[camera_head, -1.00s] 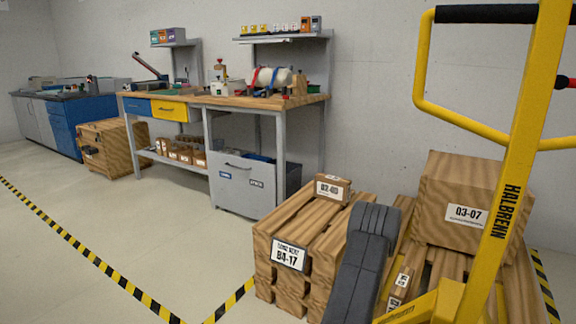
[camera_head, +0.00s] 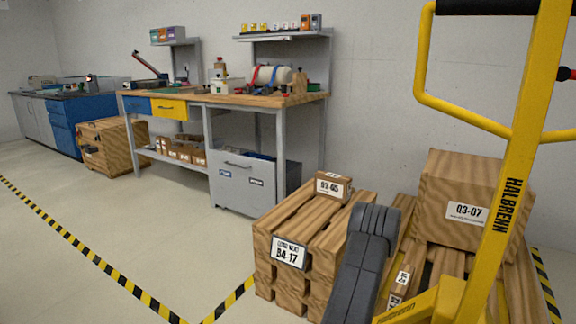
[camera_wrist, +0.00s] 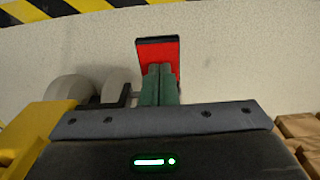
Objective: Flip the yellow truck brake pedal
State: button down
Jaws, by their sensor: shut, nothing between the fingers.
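The yellow truck (camera_head: 512,190) stands at the right of the head view, with its handle raised and HALBRENN on its mast. A red pedal (camera_wrist: 172,52) with a dark far edge shows in the wrist view, above the middle. My gripper (camera_wrist: 158,70) is shut, its two green fingers side by side with nothing between them. The fingertips overlap the near part of the red pedal in the picture; I cannot tell whether they touch it. The pedal and my gripper are not visible in the head view, where my dark grey arm is in front.
Pale wheels (camera_wrist: 75,88) and a yellow truck part (camera_wrist: 35,122) lie left of my fingers. Wooden pallets (camera_head: 310,235) and a box marked 03-07 (camera_head: 445,190) stand near the truck. A workbench (camera_head: 240,97) is at the back. The floor at left is clear.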

jog(key=shift+f, duration=0.2)
jog(key=shift+r, duration=0.2)
jog(key=shift+r+p, duration=2)
jog(key=shift+r, duration=1.4)
jog(key=shift+f, duration=0.1)
